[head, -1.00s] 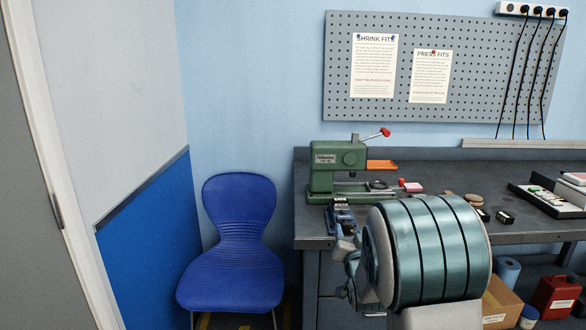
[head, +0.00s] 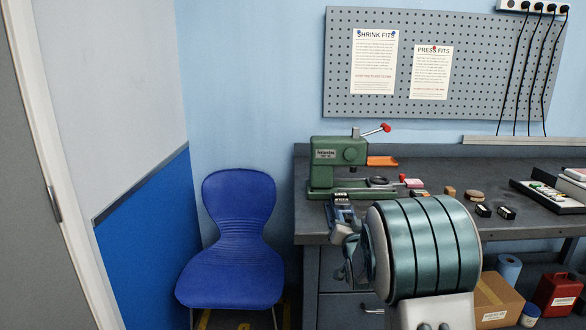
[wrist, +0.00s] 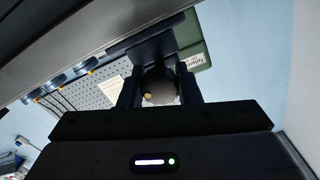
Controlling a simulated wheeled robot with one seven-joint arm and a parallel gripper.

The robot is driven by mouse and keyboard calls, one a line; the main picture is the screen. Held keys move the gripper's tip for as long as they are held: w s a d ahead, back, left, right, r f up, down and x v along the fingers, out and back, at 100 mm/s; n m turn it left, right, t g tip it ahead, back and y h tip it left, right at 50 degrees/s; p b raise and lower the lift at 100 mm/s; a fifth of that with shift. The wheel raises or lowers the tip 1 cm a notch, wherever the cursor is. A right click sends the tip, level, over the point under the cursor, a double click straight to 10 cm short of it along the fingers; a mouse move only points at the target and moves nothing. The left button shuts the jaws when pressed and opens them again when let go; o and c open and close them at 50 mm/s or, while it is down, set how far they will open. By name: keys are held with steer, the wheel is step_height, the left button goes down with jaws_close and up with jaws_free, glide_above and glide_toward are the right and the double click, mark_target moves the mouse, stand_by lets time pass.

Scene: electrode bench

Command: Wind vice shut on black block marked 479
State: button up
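The blue vice (head: 342,214) stands at the bench's front left edge in the head view. A small dark block with a pale label (head: 340,198) shows at its top, apparently between the jaws; its number is too small to read. My gripper (wrist: 159,92) is at the vice's front; my arm covers much of it in the head view. In the wrist view its two dark fingers stand apart, one on each side of a round, dark knob-like part (wrist: 158,86). I cannot tell whether they press on it. The jaw gap is too small to judge.
A green press (head: 338,165) with a red-tipped lever stands behind the vice. Two small black blocks (head: 483,210) (head: 507,213) lie to the right on the bench, near round brown pieces (head: 474,196). A blue chair (head: 238,240) stands left of the bench.

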steer(key=shift+m+b, duration=1.65)
steer(key=shift+m, duration=0.05)
steer(key=o, duration=1.1)
steer(key=shift+c, duration=0.2)
steer(key=shift+s, duration=0.1)
steer(key=s+b, duration=0.3)
steer(key=s, duration=0.4)
steer(key=shift+b, duration=0.4)
